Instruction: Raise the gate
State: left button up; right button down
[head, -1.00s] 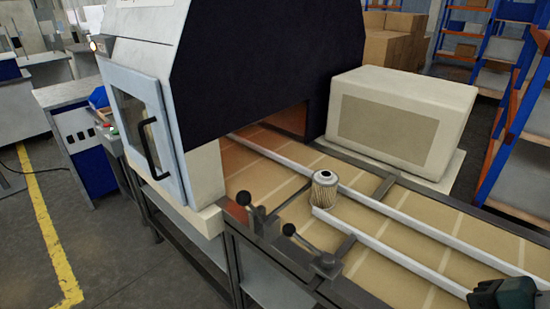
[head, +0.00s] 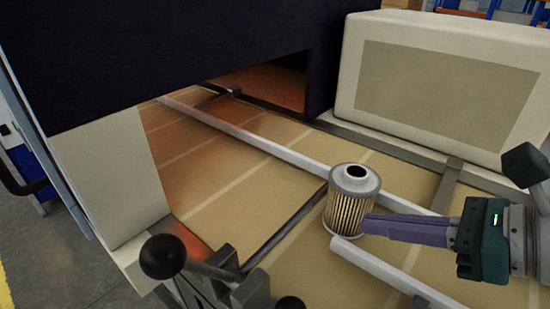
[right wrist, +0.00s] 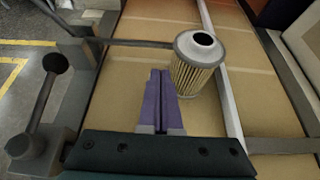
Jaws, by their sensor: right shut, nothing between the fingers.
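The gate, a thin dark bar (head: 285,230), lies low across the tan conveyor, from the near edge toward the filter cartridge. It also shows in the right wrist view (right wrist: 140,43). A lever with a black ball knob (head: 163,257) stands at its near end; the same view shows a knob on the left (right wrist: 55,63). The pleated metal filter cartridge (head: 352,200) stands upright by the bar. My right gripper (head: 366,225) is shut and empty, its purple fingertips beside the cartridge; the wrist view shows the cartridge (right wrist: 198,65) just right of them. Contact is unclear. My left gripper is out of view.
White guide rails (head: 265,145) run along the belt. A second black knob (head: 290,303) shows at the bottom edge. The dark machine hood (head: 170,60) overhangs the belt at left. A cream box (head: 440,85) stands behind the belt. The belt left of the bar is clear.

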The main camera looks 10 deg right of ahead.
jog(key=shift+w+a+f, duration=0.25)
jog(key=shift+a, duration=0.05)
jog(key=b+x, duration=0.2)
jog(key=x, duration=0.7)
jog(key=shift+w+f+b, duration=0.1)
jog(key=shift+b, duration=0.2)
